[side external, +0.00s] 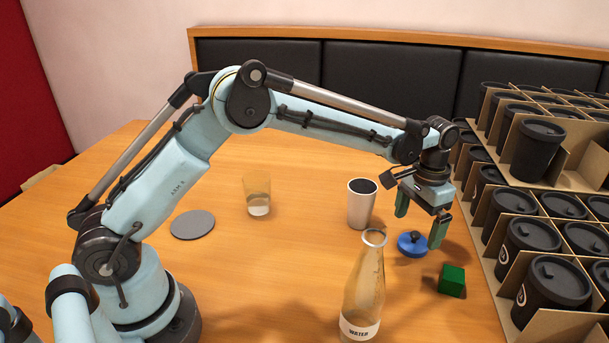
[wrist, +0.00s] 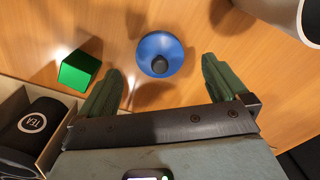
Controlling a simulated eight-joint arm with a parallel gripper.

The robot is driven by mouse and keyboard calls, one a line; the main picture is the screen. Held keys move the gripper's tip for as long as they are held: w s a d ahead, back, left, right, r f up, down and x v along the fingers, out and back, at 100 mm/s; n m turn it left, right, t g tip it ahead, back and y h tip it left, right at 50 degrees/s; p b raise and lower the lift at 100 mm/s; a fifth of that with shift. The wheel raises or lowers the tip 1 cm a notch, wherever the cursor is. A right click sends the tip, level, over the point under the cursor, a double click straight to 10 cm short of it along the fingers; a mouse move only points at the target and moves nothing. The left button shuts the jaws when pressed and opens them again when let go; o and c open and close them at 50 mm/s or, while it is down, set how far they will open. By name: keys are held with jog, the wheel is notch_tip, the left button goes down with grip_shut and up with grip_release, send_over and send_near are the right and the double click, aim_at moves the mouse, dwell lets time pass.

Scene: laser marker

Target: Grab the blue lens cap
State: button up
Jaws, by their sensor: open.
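The blue lens cap (side external: 412,243) is a round blue disc with a dark knob on top. It lies on the wooden table, between the white cup and the green cube. My gripper (side external: 419,230) is open above the table close to the cap, with its two green fingers pointing down. In the wrist view the lens cap (wrist: 160,54) shows whole, just ahead of the gap between the fingers of my gripper (wrist: 165,80). Nothing is held between the fingers.
A green cube (side external: 451,280) lies beside the cap. A white cup (side external: 361,203) and a glass water bottle (side external: 364,285) stand nearby. Cardboard crates of dark cups (side external: 536,150) border the right side. A glass (side external: 257,195) and grey disc (side external: 192,224) are further left.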

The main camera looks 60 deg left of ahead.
aim_at(416, 233)
notch_tip(416, 233, down, 4)
jog(key=shift+w+d+f, duration=0.1)
jog(key=shift+w, duration=0.05)
jog(key=shift+c, duration=0.2)
jog(key=c, duration=1.1)
jog(key=shift+o, duration=0.2)
